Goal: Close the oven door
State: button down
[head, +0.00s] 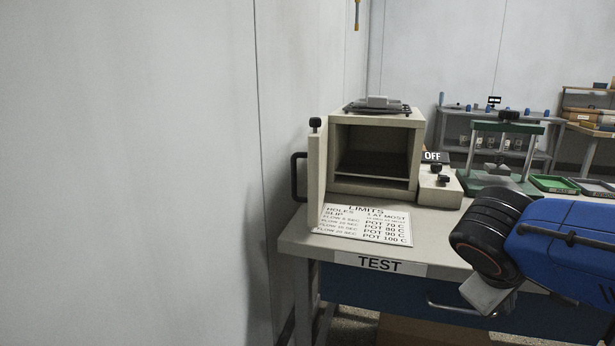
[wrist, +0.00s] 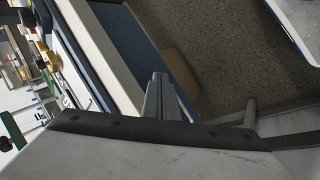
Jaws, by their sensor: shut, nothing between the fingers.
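The oven (head: 422,150) is a beige box at the left end of the bench, its dark, empty-looking cavity facing me. Its door (head: 317,172) stands open, hinged on the left and swung out towards me, so I see it almost edge-on. A dark handle (head: 298,177) sticks out to the left of the door. My gripper (wrist: 163,90) shows in the wrist view with its grey fingers shut and empty, over the bench front and floor. In the head view my blue arm is at the lower right, well apart from the door. The oven is not recognisable in the wrist view.
A LIMITS card (head: 365,224) lies on the bench top (head: 300,240) in front of the oven. A control box (head: 440,190) under an OFF sign (head: 432,156) and a green press stand (head: 507,127) are right of the oven. A wall (head: 200,170) is close on the left.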

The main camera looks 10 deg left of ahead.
jog(key=w+a+r+n+t+h, duration=0.1)
jog(key=w+a+r+n+t, duration=0.3)
jog(key=a, duration=0.5)
jog(key=n+t+y, duration=0.4)
jog(key=n+t, duration=0.1)
jog(key=t, duration=0.3)
send_near(296, 176)
jog(key=s+d+r, duration=0.1)
jog(key=s, duration=0.4)
jog(key=w, duration=0.3)
jog(key=w+d, duration=0.1)
jog(key=w, duration=0.6)
jog(key=shift+d+r, duration=0.25)
